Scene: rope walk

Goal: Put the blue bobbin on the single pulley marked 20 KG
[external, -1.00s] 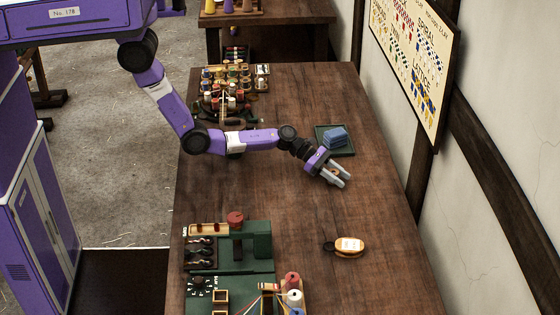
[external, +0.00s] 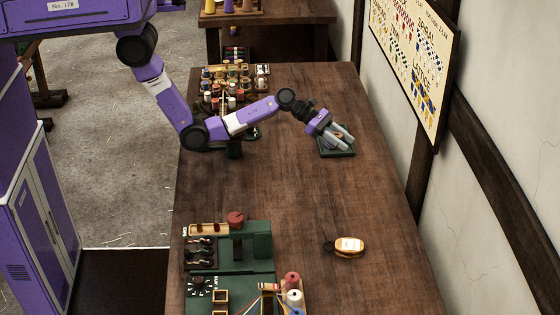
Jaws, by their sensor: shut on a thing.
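My gripper (external: 346,138) is above or at the dark green tray (external: 341,154) on the right half of the bench. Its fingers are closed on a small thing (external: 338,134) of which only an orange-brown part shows. Whether this is the blue bobbin I cannot tell, as the fingers hide most of it. A wooden pulley block (external: 346,247) with a white label and a dark end lies alone on the bench nearer the camera. The label is too small to read.
A rack of many coloured bobbins (external: 232,88) stands at the far left of the bench. A green machine (external: 257,242) with a red knob and spools takes the near left. The bench between tray and pulley block is clear. A wall board (external: 413,70) hangs at right.

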